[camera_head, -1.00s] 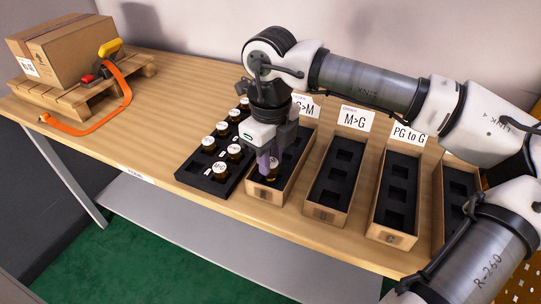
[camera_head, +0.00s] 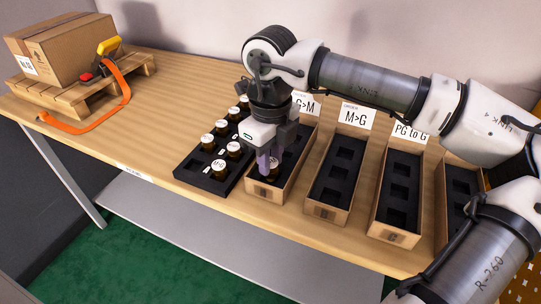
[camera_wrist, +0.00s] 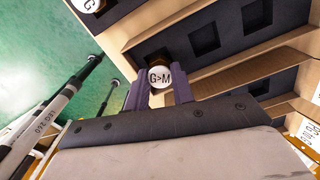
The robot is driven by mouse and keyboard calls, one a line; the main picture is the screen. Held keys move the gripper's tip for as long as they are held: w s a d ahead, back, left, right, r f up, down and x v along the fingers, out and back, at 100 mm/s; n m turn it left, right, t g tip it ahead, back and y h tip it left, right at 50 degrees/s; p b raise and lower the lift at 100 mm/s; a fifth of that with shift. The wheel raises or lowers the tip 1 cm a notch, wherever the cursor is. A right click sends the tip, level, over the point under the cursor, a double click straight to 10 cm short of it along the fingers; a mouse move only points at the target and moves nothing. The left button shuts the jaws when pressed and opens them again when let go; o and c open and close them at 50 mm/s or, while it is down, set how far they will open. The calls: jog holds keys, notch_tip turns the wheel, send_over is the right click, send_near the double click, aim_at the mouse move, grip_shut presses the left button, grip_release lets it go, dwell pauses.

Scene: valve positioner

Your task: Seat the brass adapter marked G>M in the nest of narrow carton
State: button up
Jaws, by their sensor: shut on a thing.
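The adapter marked G>M (camera_wrist: 160,78) has a white top, and its dark body (camera_head: 273,174) shows below my fingers. My gripper (camera_head: 266,162) is shut on it, with one purple finger on each side in the wrist view. The adapter is at the front end of the narrow carton (camera_head: 295,178) labelled G>M, over or in the front nest of its black insert. The fingers hide much of that nest, so I cannot tell how deep the adapter sits. Two empty square nests show farther along the insert in the wrist view.
A black tray (camera_head: 190,172) with several white-topped adapters stands left of the carton. Cartons labelled M>G (camera_head: 338,206) and PG to G (camera_head: 399,228), with empty nests, stand to the right. A boxed pallet (camera_head: 75,88) with an orange strap is at the far left.

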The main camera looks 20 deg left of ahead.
jog(key=shift+f+b, duration=0.4)
jog(key=shift+f, duration=0.15)
jog(key=o, duration=1.1)
